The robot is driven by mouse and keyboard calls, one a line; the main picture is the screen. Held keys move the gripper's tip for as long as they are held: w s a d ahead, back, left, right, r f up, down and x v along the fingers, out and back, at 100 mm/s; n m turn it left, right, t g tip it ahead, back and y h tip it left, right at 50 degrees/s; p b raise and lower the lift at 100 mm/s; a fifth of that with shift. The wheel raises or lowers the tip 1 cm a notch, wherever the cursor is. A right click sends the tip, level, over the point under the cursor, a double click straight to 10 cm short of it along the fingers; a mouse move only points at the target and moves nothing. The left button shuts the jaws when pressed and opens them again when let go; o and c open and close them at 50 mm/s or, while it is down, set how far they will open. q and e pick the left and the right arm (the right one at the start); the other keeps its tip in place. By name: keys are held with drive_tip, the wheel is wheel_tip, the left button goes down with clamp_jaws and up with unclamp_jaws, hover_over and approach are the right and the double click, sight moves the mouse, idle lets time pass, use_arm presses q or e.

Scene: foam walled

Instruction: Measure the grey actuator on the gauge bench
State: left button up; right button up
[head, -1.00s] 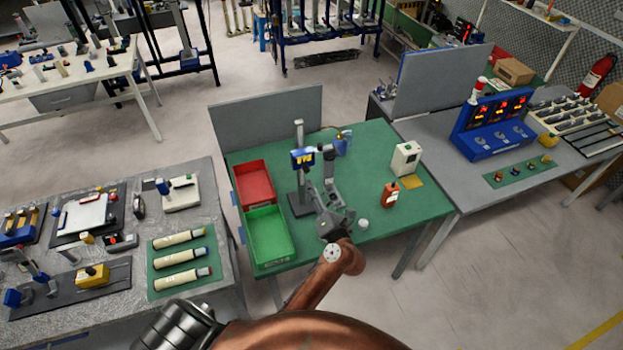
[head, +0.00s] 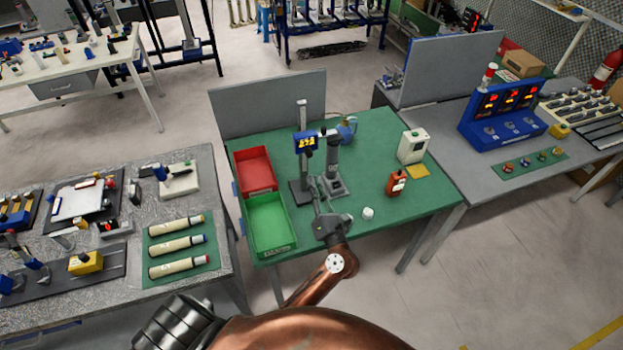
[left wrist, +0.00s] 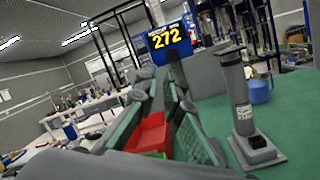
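The grey actuator (head: 333,155) stands upright in a grey block on the green-topped gauge bench (head: 385,215). In the left wrist view the actuator (left wrist: 236,88) is a labelled cylinder to the right of my fingers. The gauge's blue display (head: 305,141) sits on a post left of the actuator; in the left wrist view the display (left wrist: 166,38) reads 272 in yellow. My left gripper (head: 319,192) is on the near side of the actuator. In the left wrist view my gripper (left wrist: 158,88) has its fingers apart with nothing between them. My right gripper is out of view.
A red bin (head: 254,171) and a green bin (head: 269,224) lie left of the gauge. A blue jug (head: 347,129) is behind the actuator. An orange bottle (head: 396,182), a small white object (head: 368,213) and a white box (head: 412,146) stand right. The mat's right front is clear.

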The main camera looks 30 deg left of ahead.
use_arm(q)
drive_tip(key=f+t+b, duration=0.1)
drive_tip(key=b, duration=0.1)
drive_tip(key=a+f+t+y+b, duration=0.1)
drive_tip(key=f+b, duration=0.1)
drive_tip(key=b, duration=0.1)
drive_tip(key=a+f+n+t+b, duration=0.1)
drive_tip(key=f+b, duration=0.1)
drive_tip(key=shift+w+a+f, duration=0.15)
drive_tip(key=shift+f, duration=0.05)
clamp_jaws()
drive_tip(key=m+t+h+b, duration=0.1)
drive_tip(key=t+h+b, duration=0.1)
drive_tip(key=t+b, duration=0.4)
approach(307, 145)
drive_tip(key=w+a, duration=0.2)
drive_tip(key=shift+w+r, duration=0.35)
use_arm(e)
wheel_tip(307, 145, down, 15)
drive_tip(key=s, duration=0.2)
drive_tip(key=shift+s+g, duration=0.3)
use_arm(q)
drive_tip(key=shift+d, duration=0.1)
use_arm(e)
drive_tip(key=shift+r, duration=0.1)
